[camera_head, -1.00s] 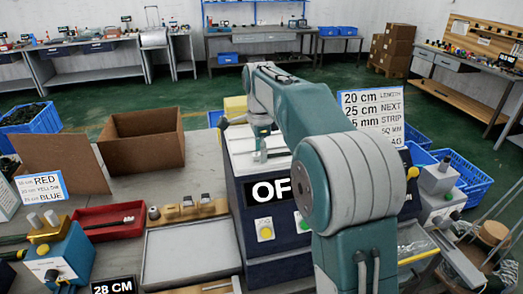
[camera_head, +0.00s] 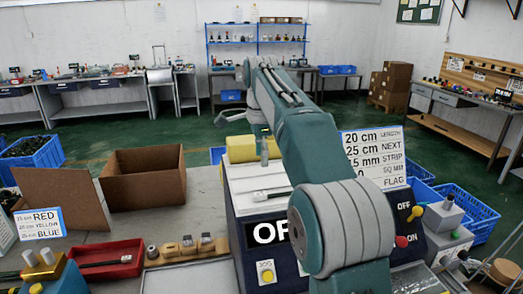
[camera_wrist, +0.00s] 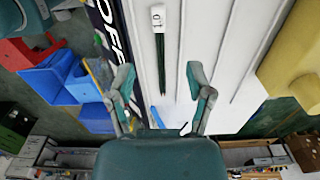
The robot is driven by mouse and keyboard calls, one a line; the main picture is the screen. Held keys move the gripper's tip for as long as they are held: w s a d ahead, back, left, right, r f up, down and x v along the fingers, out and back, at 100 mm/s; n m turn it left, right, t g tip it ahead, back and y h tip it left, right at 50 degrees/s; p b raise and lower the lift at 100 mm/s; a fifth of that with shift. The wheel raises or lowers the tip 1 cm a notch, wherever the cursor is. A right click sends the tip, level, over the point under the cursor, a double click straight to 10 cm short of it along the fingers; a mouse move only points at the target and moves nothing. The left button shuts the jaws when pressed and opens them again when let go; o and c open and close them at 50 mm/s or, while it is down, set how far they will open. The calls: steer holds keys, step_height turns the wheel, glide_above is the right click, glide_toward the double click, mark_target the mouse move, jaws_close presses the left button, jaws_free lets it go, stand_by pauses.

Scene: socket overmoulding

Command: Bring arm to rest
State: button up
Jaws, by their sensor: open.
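My gripper (camera_wrist: 161,76) is open and empty in the wrist view, its two fingers spread apart above the pale top of the dark machine. It is partly hidden behind my wrist in the head view. My arm reaches forward over the dark machine (camera_head: 265,272). A small white piece with dark strands (camera_wrist: 158,18) lies on the machine's top, beyond the fingertips in the wrist view. In the head view, a white piece (camera_head: 262,195) lies on that top. The gripper's height above the top is hard to tell.
An open cardboard box (camera_head: 145,182) and a red tray (camera_head: 108,254) stand on the left. A yellow block (camera_head: 240,149) is behind the machine. A white sign (camera_head: 372,158) and a panel with red and yellow buttons are on the right. Open floor lies behind the bench.

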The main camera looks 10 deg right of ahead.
steer(key=s+n+t, duration=0.3)
steer(key=s+n, duration=0.7)
steer(key=s, duration=0.6)
steer(key=s+f+n+t, duration=0.2)
steer(key=s+f+n, duration=0.6)
steer(key=s+f, duration=0.4)
steer(key=s, duration=0.3)
steer(key=shift+s+d+t, duration=0.2)
steer(key=shift+t, duration=0.1)
steer(key=shift+f, duration=0.1)
